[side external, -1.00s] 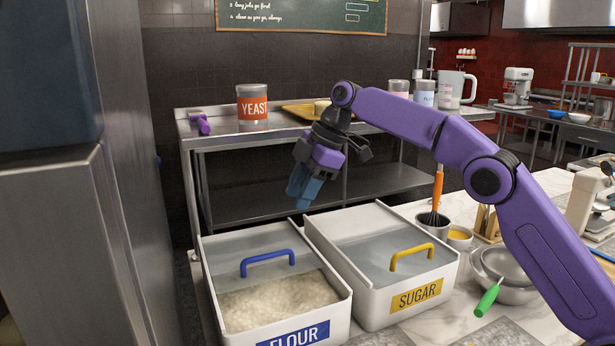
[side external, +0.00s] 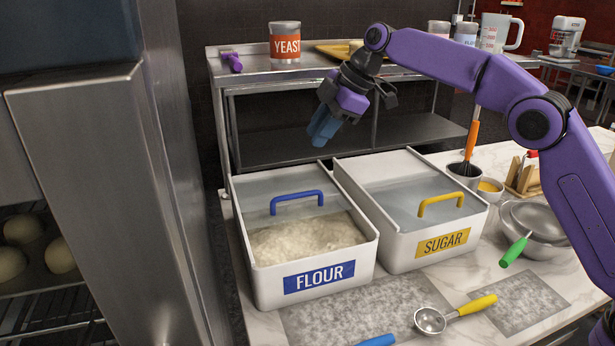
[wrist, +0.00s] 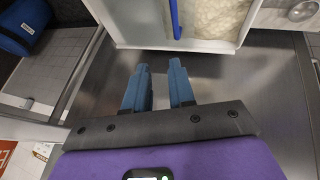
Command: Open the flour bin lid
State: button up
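The flour bin (side external: 316,277) is a white box with a blue FLOUR label. Its clear lid (side external: 258,193) has a blue handle (side external: 297,196) and covers the back part. Flour (side external: 305,238) shows uncovered or through clear material at the front; I cannot tell which. My gripper (side external: 318,137) hangs in the air behind and above the bins, apart from the handle. In the wrist view its two blue fingers (wrist: 158,80) are spread with nothing between them. The bin's edge (wrist: 190,44) and the blue handle (wrist: 175,18) are beyond the fingertips.
The sugar bin (side external: 432,243) with a yellow handle stands close on the right. A steel shelf (side external: 285,155) is behind. A steel cabinet (side external: 100,180) stands at the left.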

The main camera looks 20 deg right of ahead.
aim_at(300, 197)
jog(key=a+f+t, duration=0.1)
jog(key=f+t, duration=0.1)
jog(key=f, duration=0.1)
jog(key=s+a+f+t, duration=0.1)
jog(key=a+f, duration=0.1)
jog(key=f, duration=0.2)
jog(key=a+f+t, duration=0.1)
jog(key=f+t, duration=0.1)
jog(key=f, duration=0.2)
jog(key=shift+s+a+n+t+y, duration=0.25)
jog(key=shift+n+t+y, duration=0.05)
jog(key=s+d+f+n+t, duration=0.1)
jog(key=s+d+t, duration=0.2)
jog(key=s, duration=0.3)
jog(key=s+d+f+n+t, duration=0.1)
jog(key=s+d+n+t, duration=0.2)
jog(key=s, duration=0.4)
jog(key=shift+m, duration=0.7)
jog(key=x, duration=1.7)
jog(key=shift+w+d+r, duration=0.1)
jog(key=shift+w+d, duration=0.05)
jog(key=shift+w, duration=0.1)
jog(key=shift+c, duration=0.3)
grip_shut()
